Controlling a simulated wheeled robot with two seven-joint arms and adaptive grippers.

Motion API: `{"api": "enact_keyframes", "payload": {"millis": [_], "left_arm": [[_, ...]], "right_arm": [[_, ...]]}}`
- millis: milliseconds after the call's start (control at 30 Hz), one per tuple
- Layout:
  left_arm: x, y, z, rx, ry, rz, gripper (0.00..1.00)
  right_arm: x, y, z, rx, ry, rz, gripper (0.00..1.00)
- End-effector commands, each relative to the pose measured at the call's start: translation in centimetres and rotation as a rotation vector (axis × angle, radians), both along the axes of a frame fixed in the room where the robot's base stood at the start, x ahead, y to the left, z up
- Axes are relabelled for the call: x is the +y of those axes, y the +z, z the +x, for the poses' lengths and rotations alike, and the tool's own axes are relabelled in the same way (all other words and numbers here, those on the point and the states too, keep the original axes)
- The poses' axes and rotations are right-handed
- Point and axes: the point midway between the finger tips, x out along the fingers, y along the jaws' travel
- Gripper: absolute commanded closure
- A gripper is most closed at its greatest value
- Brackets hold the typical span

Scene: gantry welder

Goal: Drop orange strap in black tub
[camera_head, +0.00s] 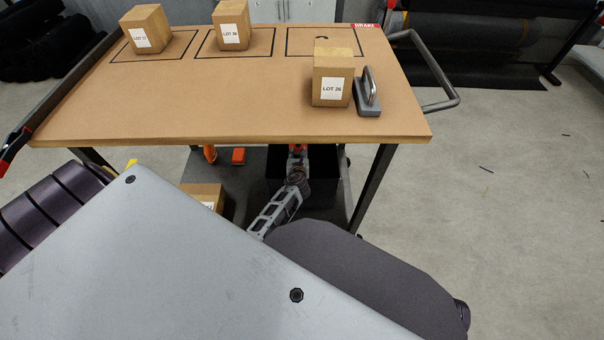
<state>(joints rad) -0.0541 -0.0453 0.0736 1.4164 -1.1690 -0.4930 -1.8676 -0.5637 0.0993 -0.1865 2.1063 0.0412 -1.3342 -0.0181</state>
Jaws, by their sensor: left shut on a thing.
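The black tub (325,188) stands under the cart's top, on the lower level, partly hidden by the tabletop edge and my arm. My left gripper (296,168) reaches in under the tabletop and is in front of or over the tub; its height above the tub is hard to tell. It is shut on a small orange-red piece, which looks like the orange strap (297,148), mostly hidden by the fingers and the tabletop edge. My right gripper is not in view.
The cart's wooden top (220,105) overhangs the lower shelf (245,178). Two orange pieces (210,153) (238,156) and a cardboard box (205,193) are below. Several boxes and a grey handled block (368,98) are on top. Floor at right is mostly clear.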

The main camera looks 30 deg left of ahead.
Motion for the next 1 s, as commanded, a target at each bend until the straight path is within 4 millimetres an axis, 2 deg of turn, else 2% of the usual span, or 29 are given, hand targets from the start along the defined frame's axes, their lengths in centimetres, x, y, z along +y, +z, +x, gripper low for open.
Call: {"api": "enact_keyframes", "payload": {"millis": [333, 367, 533, 1000], "left_arm": [[0.02, 0.04, 0.03, -0.001, 0.000, 0.001, 0.96], [0.02, 0.04, 0.03, -0.001, 0.000, 0.001, 0.65], [0.02, 0.02, 0.02, -0.001, 0.000, 0.001, 0.43], [-0.09, 0.02, -0.24, 0.000, 0.001, 0.000, 0.43]], "right_arm": [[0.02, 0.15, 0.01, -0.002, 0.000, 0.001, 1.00], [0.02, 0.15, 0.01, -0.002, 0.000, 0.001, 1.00], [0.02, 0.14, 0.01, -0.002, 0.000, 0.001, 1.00], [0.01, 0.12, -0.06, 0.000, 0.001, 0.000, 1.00]]}}
